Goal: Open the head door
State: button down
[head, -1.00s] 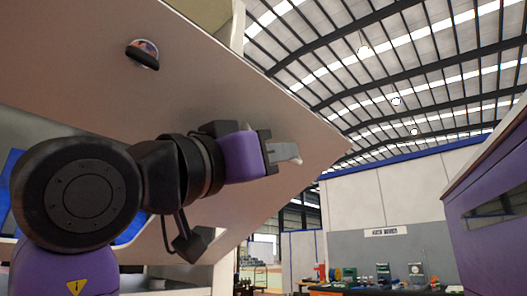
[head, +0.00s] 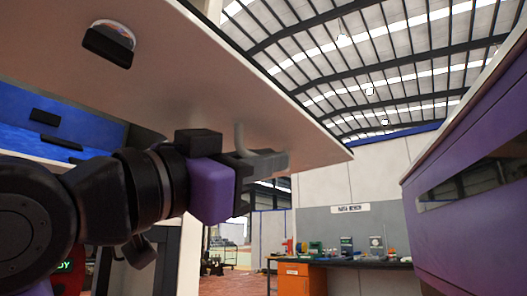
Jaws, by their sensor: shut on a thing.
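The head door (head: 300,115) is the large pale panel across the upper part of the head view. It stands tilted outward, and a blue interior (head: 60,125) shows below its lower edge at the left. A short grey bent handle (head: 241,138) sticks out from the panel near its lower right. My gripper (head: 268,162) is at this handle, with its grey fingers shut on it. The fingers hide the handle's far end. A black fitting with a round clear part (head: 108,43) sits on the panel at upper left.
A purple machine body with a dark window (head: 480,180) stands close on the right. A workbench with an orange cabinet (head: 300,280) and several small items is farther back. Open floor (head: 228,284) shows between my arm and the bench.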

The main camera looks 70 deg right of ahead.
jog(key=shift+w+f+b, duration=0.1)
jog(key=shift+f+b, duration=0.4)
jog(key=shift+f, duration=0.55)
jog(key=c, duration=1.8)
grip_release()
jog(key=p+v, duration=0.1)
jog(key=v, duration=0.7)
jog(key=shift+w+r, duration=0.1)
jog(key=shift+a, duration=0.1)
jog(key=shift+w+b+v, duration=0.15)
jog(key=shift+b+v, duration=0.25)
jog(key=shift+v, duration=1.8)
jog(key=shift+w+b+v, duration=0.1)
jog(key=shift+b+v, duration=0.25)
jog(key=shift+v, duration=1.85)
